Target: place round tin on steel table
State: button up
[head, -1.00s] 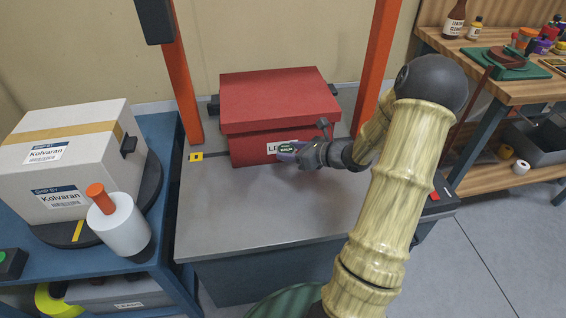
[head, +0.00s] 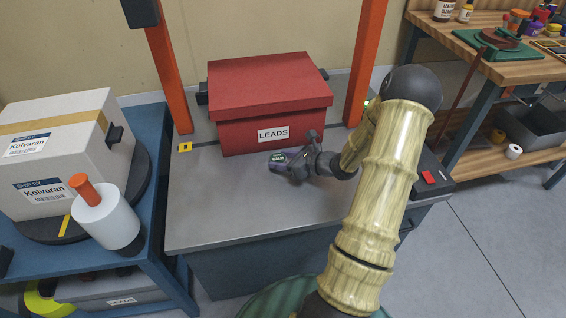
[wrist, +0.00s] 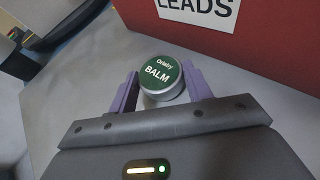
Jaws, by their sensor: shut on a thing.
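The round tin (wrist: 162,78) has a green lid marked "BALM" and a silver side. In the wrist view it sits between the two purple fingers of my gripper (wrist: 161,90), which is shut on it. In the head view the tin (head: 277,157) shows small at the tip of my gripper (head: 280,160), in front of the red box. The grey steel table (head: 215,205) lies under the gripper and tin. I cannot tell whether the tin's underside touches the tabletop.
A red lidded box (head: 268,100) labelled "LEADS" stands at the back of the steel table, close beyond the tin. Orange posts (head: 168,70) rise behind it. A white carton (head: 50,160) and a white roll-like object (head: 106,217) stand left. The table's front left is clear.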

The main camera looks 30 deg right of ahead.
jog(key=shift+f, duration=0.25)
jog(key=shift+f, duration=0.15)
jog(key=o, duration=1)
jog(key=shift+r, duration=0.2)
jog(key=shift+s+d+r, duration=0.1)
jog(key=shift+s+d, duration=0.05)
jog(key=shift+s, duration=0.05)
jog(key=p+v, duration=0.2)
jog(key=v, duration=0.9)
jog(key=shift+s+r+p, duration=0.1)
jog(key=shift+s+p, duration=0.15)
jog(key=shift+p, duration=0.1)
